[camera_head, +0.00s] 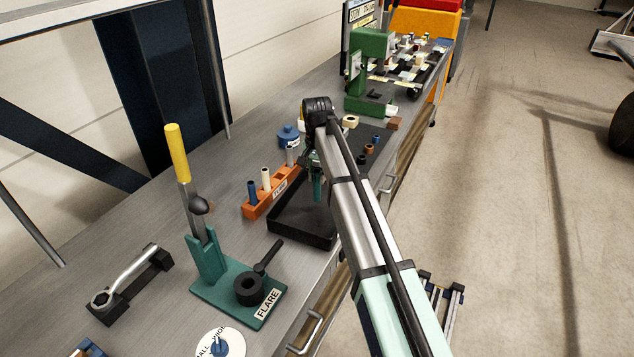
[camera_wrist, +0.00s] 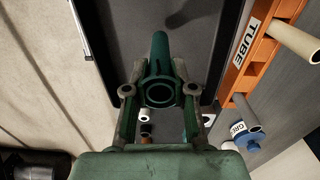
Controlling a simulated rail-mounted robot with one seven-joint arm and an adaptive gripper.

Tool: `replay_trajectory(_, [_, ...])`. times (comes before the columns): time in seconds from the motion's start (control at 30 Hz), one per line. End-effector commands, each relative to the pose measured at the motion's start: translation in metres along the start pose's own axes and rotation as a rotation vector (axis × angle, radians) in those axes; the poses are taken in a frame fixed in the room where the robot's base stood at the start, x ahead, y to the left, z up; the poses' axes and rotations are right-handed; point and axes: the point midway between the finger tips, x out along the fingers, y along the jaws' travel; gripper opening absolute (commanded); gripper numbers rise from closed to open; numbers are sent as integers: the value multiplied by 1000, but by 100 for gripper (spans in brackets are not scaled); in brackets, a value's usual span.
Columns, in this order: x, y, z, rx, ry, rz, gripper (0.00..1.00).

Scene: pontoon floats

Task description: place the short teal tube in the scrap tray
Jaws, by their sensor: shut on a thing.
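The short teal tube (camera_head: 317,188) is held between the fingers of my gripper (camera_head: 315,163) and hangs down over a black tray (camera_head: 298,239). In the wrist view the tube (camera_wrist: 160,62) shows its open end toward the camera, with a finger of my gripper (camera_wrist: 160,92) on each side. The tray's dark floor (camera_wrist: 205,25) lies beyond the tube in that view. I see no label on the tray. How far the tube's lower end is above the tray floor is hard to tell. My arm hides part of the tray's right side.
An orange tube rack (camera_head: 272,198) with several tubes stands left of the tray. A blue-lidded container (camera_head: 289,137) is behind it. A green flare tool (camera_head: 236,285) with a yellow-handled lever stands nearer. Small rings (camera_head: 369,148) lie beyond my arm, before a green press (camera_head: 370,75).

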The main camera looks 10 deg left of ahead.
Motion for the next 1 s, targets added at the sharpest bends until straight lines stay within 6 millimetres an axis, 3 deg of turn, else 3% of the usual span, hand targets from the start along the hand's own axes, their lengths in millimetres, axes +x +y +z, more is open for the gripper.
replay_trajectory(0.17, [9,0,0,0,0,0,0])
replay_trajectory(0.4, [37,0,0,0,-1,1,0])
replay_trajectory(0.8, [43,0,0,0,0,0,0])
replay_trajectory(0.83, [43,0,0,0,1,0,32])
replay_trajectory(0.87, [43,0,0,0,1,0,42])
replay_trajectory(0.9, [42,0,0,0,1,0,50])
replay_trajectory(1.0, [42,0,0,0,1,0,50])
